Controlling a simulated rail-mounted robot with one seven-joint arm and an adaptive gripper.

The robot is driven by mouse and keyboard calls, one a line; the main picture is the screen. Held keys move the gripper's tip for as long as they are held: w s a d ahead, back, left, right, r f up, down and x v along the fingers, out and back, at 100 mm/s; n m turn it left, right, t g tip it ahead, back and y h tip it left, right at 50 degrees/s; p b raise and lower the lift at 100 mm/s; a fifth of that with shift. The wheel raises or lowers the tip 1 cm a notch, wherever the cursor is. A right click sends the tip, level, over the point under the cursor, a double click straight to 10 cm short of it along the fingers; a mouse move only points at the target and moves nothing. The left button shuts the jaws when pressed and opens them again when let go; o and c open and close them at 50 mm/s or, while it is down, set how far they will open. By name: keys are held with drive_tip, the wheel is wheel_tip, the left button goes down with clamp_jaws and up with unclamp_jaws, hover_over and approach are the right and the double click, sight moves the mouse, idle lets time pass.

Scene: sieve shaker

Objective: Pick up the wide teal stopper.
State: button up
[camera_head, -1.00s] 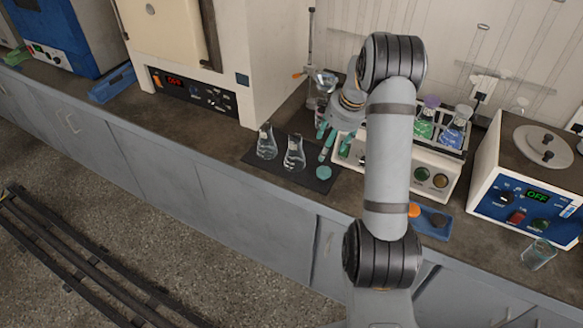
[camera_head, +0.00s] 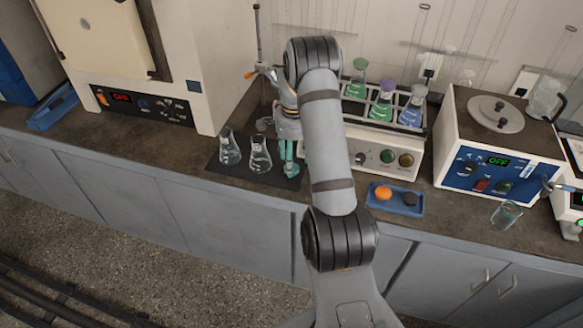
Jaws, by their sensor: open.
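The wide teal stopper (camera_head: 292,169) sits on the dark mat, near its right end. My gripper (camera_head: 287,155) points down right above the stopper, with its teal fingers open. The fingertips overlap the stopper's upper edge in the picture. I cannot tell whether they touch it or are around it. My arm hides part of the area just to the right.
Two clear flasks, one (camera_head: 229,148) further left and one (camera_head: 260,155) nearer, stand on the dark mat (camera_head: 228,171) close left of my gripper. A shaker (camera_head: 378,152) with coloured flasks stands to the right. A blue tray (camera_head: 394,205) holds orange and dark stoppers.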

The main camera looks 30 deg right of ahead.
drive_tip(key=shift+f, duration=0.95)
drive_tip(key=c, duration=1)
